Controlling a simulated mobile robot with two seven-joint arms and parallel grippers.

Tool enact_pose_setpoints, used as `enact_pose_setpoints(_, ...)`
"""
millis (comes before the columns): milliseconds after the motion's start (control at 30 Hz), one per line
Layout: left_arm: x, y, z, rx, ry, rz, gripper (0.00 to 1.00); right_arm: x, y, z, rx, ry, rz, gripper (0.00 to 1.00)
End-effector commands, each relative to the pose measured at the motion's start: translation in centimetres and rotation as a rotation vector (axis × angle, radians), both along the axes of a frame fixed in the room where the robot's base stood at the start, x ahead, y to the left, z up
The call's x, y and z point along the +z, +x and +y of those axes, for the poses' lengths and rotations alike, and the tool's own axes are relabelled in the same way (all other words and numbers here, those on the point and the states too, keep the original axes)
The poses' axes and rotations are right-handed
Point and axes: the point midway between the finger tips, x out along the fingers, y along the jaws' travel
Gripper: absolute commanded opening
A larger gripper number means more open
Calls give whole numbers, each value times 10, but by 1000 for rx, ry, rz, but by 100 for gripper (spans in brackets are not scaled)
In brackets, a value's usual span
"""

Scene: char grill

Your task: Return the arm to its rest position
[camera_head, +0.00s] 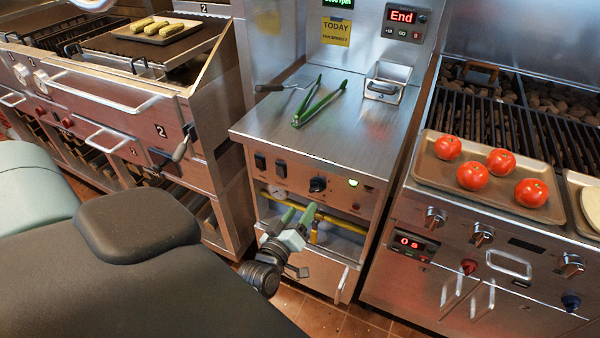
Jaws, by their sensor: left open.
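My left gripper (298,217) is in the lower middle of the head view, in front of the middle steel cabinet. Its two green-tipped fingers point up and stand apart, with nothing seen between them. It is below the cabinet's worktop (375,135) and apart from the things lying there. The dark wrist shows just below the gripper, and the rest of that arm is mostly hidden behind my dark body in the foreground. My right gripper is not in view.
Green tongs (320,102) and a small metal container (387,82) rest on the worktop. A tray (428,170) with several tomatoes (472,175) sits by the right grill (540,125). Corn lies on a tray (185,20) at the left station. Cabinet fronts and handles stand close around the gripper.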

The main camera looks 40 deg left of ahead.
Motion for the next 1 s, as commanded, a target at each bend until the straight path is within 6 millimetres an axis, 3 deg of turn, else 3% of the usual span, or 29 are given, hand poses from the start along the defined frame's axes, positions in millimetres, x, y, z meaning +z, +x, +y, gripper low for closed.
enact_pose_setpoints(300,-1,-1,0,-2,2,3,58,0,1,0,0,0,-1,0)
enact_pose_setpoints(467,-10,-20,-13,-50,60,79,58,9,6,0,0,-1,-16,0)
enact_pose_setpoints(667,-40,-93,-51,-219,245,315,58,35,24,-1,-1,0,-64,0)
enact_pose_setpoints(1000,-72,-247,-113,-552,535,671,58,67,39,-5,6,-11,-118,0)
